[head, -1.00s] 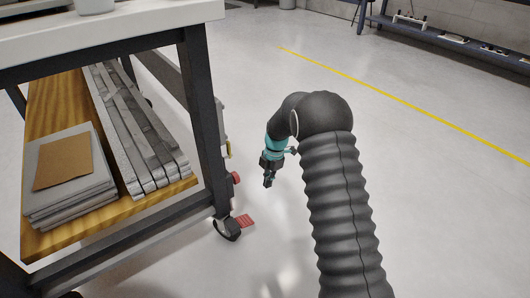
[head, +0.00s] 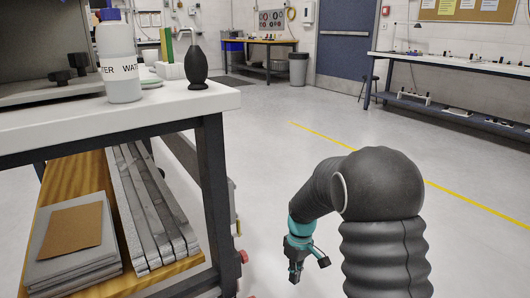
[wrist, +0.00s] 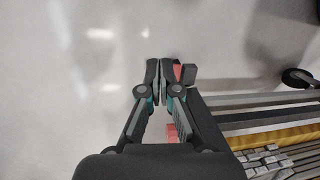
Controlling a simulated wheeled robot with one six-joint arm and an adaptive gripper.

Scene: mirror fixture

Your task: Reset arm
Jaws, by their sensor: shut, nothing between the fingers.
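My gripper (head: 295,275) hangs at the end of my bent arm, in the lower middle of the head view. It points down over bare floor, to the right of the workbench. In the wrist view my gripper (wrist: 160,70) has its two fingers together and nothing between them. The bench's lower frame and shelf show to the right of it there.
The workbench (head: 80,128) on the left holds a water bottle (head: 119,60) and a black bulb (head: 198,70). Its wooden shelf (head: 80,170) bears metal bars (head: 150,200) and stacked sheets. Open grey floor (head: 270,150) lies beyond my arm.

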